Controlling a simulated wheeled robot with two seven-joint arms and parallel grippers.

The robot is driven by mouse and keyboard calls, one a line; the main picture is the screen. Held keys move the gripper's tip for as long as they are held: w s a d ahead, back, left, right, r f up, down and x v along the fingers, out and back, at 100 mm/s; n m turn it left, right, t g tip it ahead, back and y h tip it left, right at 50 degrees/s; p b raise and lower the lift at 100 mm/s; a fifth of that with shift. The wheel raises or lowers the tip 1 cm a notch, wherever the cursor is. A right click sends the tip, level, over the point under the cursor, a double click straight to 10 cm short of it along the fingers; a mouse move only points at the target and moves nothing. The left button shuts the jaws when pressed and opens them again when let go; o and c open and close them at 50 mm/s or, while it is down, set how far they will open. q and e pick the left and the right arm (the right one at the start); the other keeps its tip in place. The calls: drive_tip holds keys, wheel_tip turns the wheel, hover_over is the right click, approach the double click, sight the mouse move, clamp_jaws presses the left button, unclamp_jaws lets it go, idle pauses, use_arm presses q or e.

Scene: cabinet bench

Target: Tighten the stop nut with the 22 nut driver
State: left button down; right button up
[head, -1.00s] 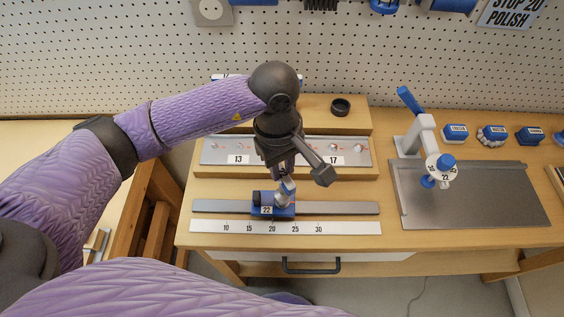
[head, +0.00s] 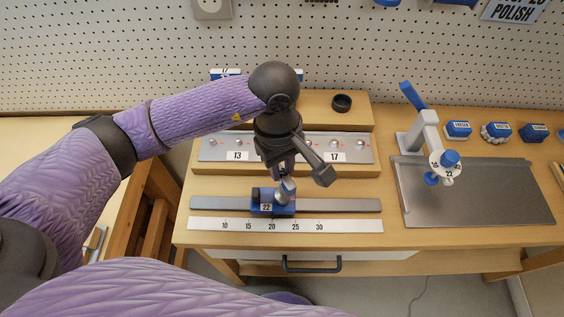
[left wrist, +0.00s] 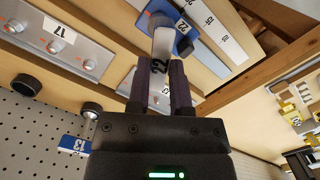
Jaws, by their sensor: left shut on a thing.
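The blue stop (head: 260,196), labelled 22, sits on the grey rail (head: 340,205) behind the white ruler strip, near the 20 mark. My left gripper (head: 283,176) is above it, pointing down, shut on the grey 22 nut driver (head: 287,187). My right gripper is not in view.
A black ring (head: 341,102) lies on the wooden ledge. The ruler strip (head: 345,226) in front is clear.

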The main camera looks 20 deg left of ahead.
use_arm(q)
drive_tip(key=shift+f, duration=0.15)
idle(0.4)
drive_tip(key=shift+f+m+b, duration=0.1)
drive_tip(key=shift+m+b, duration=0.3)
drive_tip(key=shift+b, duration=0.15)
drive_tip(key=shift+m+b, duration=0.6)
drive_tip(key=shift+m, duration=0.2)
drive_tip(key=shift+m+y+b, duration=0.3)
drive_tip(key=shift+m+b, duration=1.1)
